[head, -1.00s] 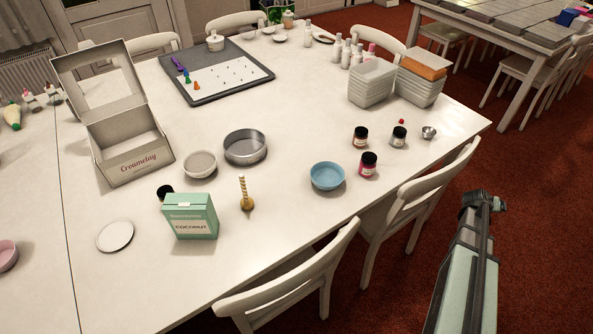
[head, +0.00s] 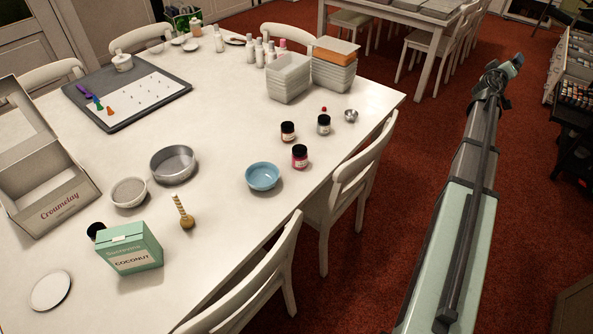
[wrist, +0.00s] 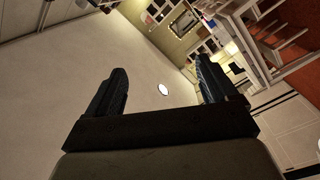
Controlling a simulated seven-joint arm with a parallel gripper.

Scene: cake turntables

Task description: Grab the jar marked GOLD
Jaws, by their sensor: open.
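Small dark-lidded jars stand on the white table: a brownish one (head: 288,132), a greyish one (head: 324,125) and a pinkish-red one (head: 300,157). Another black lid (head: 96,231) shows behind the coconut box, its jar mostly hidden. The labels are too small to read, so I cannot tell which is marked GOLD. My gripper (head: 500,75) is at the end of my raised arm, right of the table and away from the jars. In the wrist view my gripper (wrist: 164,84) has its fingers wide apart with nothing between them; that view shows ceiling and walls, no jars.
A blue bowl (head: 262,176) sits left of the pinkish jar, a small metal cup (head: 351,115) right of the greyish one. Stacked plastic tubs (head: 289,78) stand behind. A white chair (head: 350,185) is close to the table's right edge. The coconut box (head: 130,248) is front left.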

